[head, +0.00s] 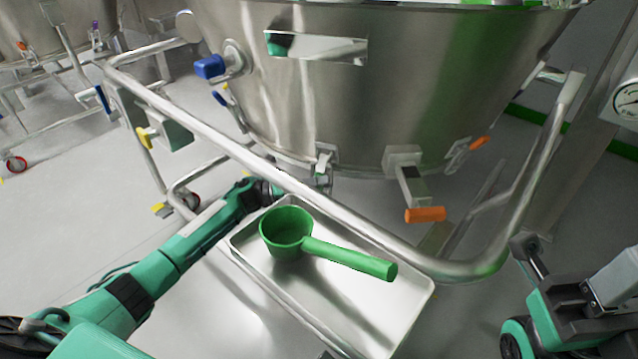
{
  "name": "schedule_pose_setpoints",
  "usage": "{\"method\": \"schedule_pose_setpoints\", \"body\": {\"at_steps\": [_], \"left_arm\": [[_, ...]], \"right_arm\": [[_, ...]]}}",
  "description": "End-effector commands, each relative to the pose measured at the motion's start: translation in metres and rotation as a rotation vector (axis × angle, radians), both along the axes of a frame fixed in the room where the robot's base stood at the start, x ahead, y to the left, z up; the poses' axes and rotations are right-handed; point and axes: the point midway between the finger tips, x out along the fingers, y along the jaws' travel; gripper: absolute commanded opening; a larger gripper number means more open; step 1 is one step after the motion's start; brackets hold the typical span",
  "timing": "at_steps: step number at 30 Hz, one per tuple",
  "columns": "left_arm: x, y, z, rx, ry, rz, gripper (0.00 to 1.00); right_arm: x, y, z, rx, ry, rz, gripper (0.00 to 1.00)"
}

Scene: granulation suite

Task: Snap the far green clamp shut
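A steel bowl (330,105) fills the upper middle of the head view. A small pale, faintly greenish clamp (324,157) sits at its lower edge. I cannot make out a clearly green handle or tell whether the clamp is open or shut. My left arm reaches in from the lower left and passes under the rail. My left gripper (319,181) is close beneath this clamp and partly hidden by the rail. Its fingers are too small and covered to tell contact or opening. Part of my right arm shows at the lower right; its gripper is not in view.
A bent steel rail (230,146) runs in front of the bowl. A steel tray (412,318) holds a green scoop (345,257). Orange handles (425,215) (480,142) and a blue handle (209,67) stick out from the bowl. Open floor (60,205) lies left.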

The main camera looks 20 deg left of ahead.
Motion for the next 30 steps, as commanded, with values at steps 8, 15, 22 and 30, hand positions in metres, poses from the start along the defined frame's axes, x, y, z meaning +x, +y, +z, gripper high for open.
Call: {"method": "schedule_pose_setpoints", "body": {"at_steps": [8, 15, 22, 30], "left_arm": [[0.0, 0.0, 0.0, 0.0, 0.0, 0.0, 0.0], [0.0, 0.001, 0.001, 0.001, 0.007, 0.001, 0.0], [-0.003, 0.001, 0.007, -0.001, 0.067, 0.002, 0.0], [-0.009, 0.001, 0.018, -0.008, 0.22, 0.0, 0.0]], "right_arm": [[0.0, -0.001, 0.0, 0.001, 0.0, -0.002, 0.36], [0.001, -0.002, 0.0, 0.003, 0.006, -0.006, 0.36], [0.002, -0.009, -0.003, 0.002, 0.039, -0.031, 0.36], [0.004, -0.021, -0.008, -0.004, 0.119, -0.073, 0.36]]}}
